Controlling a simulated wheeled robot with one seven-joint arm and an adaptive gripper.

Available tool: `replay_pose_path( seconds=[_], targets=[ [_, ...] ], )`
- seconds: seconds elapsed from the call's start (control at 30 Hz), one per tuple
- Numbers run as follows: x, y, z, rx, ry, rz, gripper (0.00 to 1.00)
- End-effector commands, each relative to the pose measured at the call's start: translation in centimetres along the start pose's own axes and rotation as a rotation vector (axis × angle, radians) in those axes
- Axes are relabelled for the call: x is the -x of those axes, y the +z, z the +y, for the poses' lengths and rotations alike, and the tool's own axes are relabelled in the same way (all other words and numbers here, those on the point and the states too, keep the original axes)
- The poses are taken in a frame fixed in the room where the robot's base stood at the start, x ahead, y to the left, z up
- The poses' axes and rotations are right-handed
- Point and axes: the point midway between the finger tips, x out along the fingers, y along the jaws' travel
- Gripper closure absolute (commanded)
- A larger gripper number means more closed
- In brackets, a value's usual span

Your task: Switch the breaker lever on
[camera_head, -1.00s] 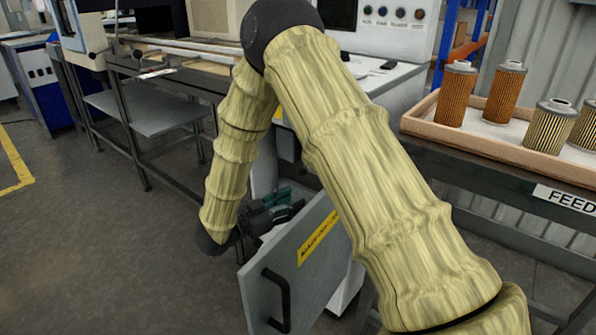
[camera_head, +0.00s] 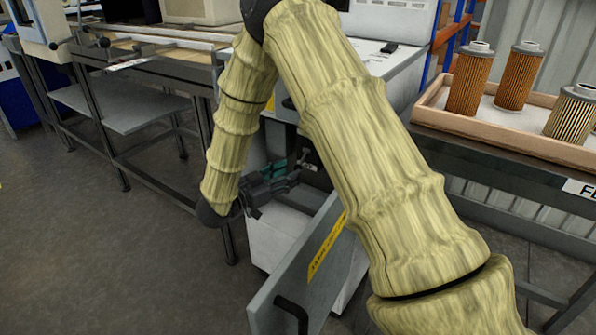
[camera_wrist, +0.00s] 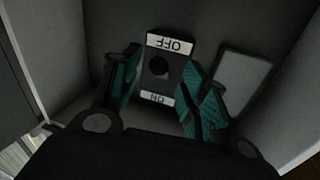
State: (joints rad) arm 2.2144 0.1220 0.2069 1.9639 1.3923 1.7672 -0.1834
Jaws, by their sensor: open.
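The breaker lever (camera_wrist: 158,67) shows in the wrist view as a dark round shape on a dark plate (camera_wrist: 176,76), close to the OFF label (camera_wrist: 171,44). The ON label (camera_wrist: 157,97) is at the other end of the plate. Both labels appear upside down. My gripper (camera_wrist: 163,88) is open, with one teal-padded finger on each side of the plate. I cannot tell whether the fingers touch anything. In the head view my gripper (camera_head: 283,172) is at the cabinet opening behind the open door; the lever cannot be made out there.
The grey cabinet door (camera_head: 300,262) stands open close to my arm, with a black handle (camera_head: 292,314). Light inner walls (camera_wrist: 55,45) surround the fingers. A tray (camera_head: 490,133) of filter cartridges stands on the right table. A workbench (camera_head: 130,105) is at left; floor is free lower left.

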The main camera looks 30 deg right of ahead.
Motion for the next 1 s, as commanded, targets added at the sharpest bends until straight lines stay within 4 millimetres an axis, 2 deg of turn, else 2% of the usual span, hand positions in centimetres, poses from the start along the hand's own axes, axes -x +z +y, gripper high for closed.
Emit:
replay_pose_path(
  seconds=[0.1, 0.3, 0.73, 1.0],
  targets=[
    [-1.9, 0.2, 0.1, 0.0, 0.003, -0.001, 0.56],
    [-4.1, 0.1, 0.2, -0.001, 0.005, 0.001, 0.56],
    [-4.9, 0.0, 0.1, 0.0, 0.003, 0.0, 0.56],
    [-4.8, 0.0, 0.2, 0.0, 0.003, 0.0, 1.0]
  ],
)
